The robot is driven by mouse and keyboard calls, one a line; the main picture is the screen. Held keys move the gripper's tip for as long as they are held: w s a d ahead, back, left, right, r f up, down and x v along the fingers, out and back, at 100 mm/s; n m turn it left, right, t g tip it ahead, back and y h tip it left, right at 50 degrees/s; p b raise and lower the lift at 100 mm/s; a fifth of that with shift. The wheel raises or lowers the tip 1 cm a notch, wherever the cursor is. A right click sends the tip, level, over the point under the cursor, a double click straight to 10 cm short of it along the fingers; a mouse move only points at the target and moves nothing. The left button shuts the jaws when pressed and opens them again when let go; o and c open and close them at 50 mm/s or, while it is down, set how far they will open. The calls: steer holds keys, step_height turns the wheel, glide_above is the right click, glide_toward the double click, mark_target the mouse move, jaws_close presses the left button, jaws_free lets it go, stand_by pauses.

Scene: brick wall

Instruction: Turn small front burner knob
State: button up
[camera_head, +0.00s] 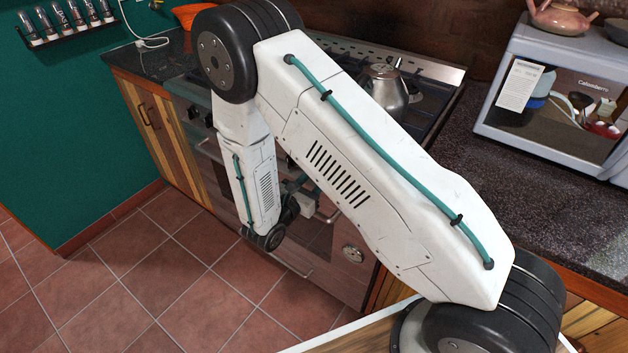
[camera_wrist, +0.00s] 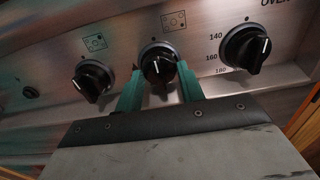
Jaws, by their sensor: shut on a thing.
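In the wrist view, the middle black knob (camera_wrist: 159,66) is on the steel stove panel, below a small burner diagram. My gripper (camera_wrist: 159,84) has its two green fingers on either side of this knob and is shut on it. The knob's white mark points up and slightly left. Another black knob (camera_wrist: 93,79) is to the left, and the oven knob (camera_wrist: 245,48) with temperature numbers is to the right.
The stove (camera_head: 432,72) carries a metal kettle (camera_head: 386,88) on its top. A microwave (camera_head: 505,128) stands on the dark counter (camera_head: 500,205) to the right. The tiled floor (camera_head: 130,290) in front of the stove is clear at the left.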

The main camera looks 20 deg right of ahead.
steer(key=shift+s+n, duration=0.1)
steer(key=shift+n, duration=8.7)
steer(key=o, duration=1)
steer(key=shift+c, duration=0.2)
steer(key=shift+r, duration=0.1)
